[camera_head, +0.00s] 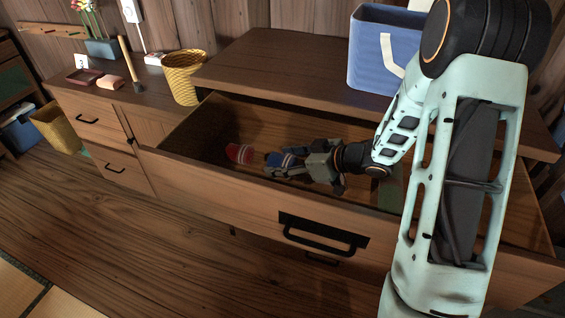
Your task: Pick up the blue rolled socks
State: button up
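The blue rolled socks (273,158) are inside the open wooden drawer (205,183), partly hidden by my gripper. My gripper (282,167) reaches into the drawer from the right, with its fingertips at the blue socks. The fingers and the socks overlap in this small view, so I cannot tell whether the fingers are closed on them. A red rolled pair of socks (239,153) with pale stripes lies just left of the blue ones, apart from my gripper.
The drawer's front wall with a black handle (322,235) stands before my gripper. A blue bin (378,50) and a yellow basket (184,76) stand on the cabinet top (285,62). A green item (389,198) lies in the drawer's right part.

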jog(key=c, duration=0.7)
jog(key=shift+c, duration=0.3)
jog(key=shift+r, duration=0.15)
